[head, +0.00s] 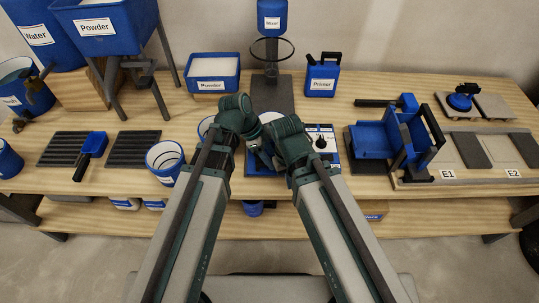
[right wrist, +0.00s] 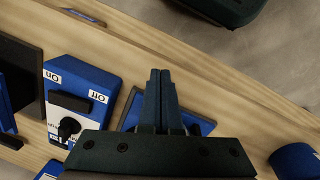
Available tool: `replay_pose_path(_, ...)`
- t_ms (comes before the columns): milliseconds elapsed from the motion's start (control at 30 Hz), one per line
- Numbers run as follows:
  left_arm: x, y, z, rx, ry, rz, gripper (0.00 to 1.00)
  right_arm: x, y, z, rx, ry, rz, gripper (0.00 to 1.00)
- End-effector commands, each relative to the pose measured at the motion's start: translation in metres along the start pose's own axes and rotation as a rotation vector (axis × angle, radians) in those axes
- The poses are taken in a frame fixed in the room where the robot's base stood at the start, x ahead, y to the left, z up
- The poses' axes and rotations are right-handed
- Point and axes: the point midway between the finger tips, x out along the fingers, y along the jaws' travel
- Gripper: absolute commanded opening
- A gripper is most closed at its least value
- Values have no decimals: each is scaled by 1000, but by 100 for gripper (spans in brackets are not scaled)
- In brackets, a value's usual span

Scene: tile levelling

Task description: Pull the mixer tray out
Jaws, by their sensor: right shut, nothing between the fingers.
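A blue unit with a white panel and a black knob (head: 320,142) sits at the middle of the bench, mostly behind my wrists. In the right wrist view its blue box (right wrist: 80,92) carries On and Off labels and the black knob. A flat blue piece, perhaps the mixer tray (right wrist: 196,124), lies beside that box, partly covered by my right gripper (right wrist: 160,74). That gripper is shut and empty, its fingers over the blue piece; I cannot tell if they touch. My left gripper (head: 262,158) is low between the wrists; its jaws are unclear.
A stand with a ring and blue vessel (head: 272,14) rises behind. A Primer can (head: 322,76) and a Powder tub (head: 212,72) stand at the back. A bucket (head: 165,160) is close on the left, a blue frame (head: 372,140) on the right. A lower shelf (head: 420,218) runs below.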

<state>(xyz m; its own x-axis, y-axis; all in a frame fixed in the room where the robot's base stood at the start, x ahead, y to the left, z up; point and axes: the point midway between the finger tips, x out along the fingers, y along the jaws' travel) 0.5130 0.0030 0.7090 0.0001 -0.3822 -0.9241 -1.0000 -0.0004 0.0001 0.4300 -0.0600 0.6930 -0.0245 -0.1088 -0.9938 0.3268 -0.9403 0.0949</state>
Motion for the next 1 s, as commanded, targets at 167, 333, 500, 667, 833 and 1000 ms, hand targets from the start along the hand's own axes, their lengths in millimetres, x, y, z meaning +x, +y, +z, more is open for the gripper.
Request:
replay_pose_path(167,-8,0,-1,0,0,0,57,-8,1,0,0,0,0,0)
replay_pose_path(333,-33,0,-3,0,1,0,57,-31,3,2,0,0,0,0)
replay_pose_path(500,-62,0,-3,-1,1,-1,57,-58,6,3,0,0,0,0)
replay_pose_path(667,-88,0,-3,-2,0,-1,57,-81,8,5,0,0,0,0)
replay_pose_path(833,-112,0,-2,-1,0,0,57,-104,10,6,0,0,0,0)
replay_pose_path(1000,-129,0,-2,-1,0,0,57,-119,11,7,1,0,0,0)
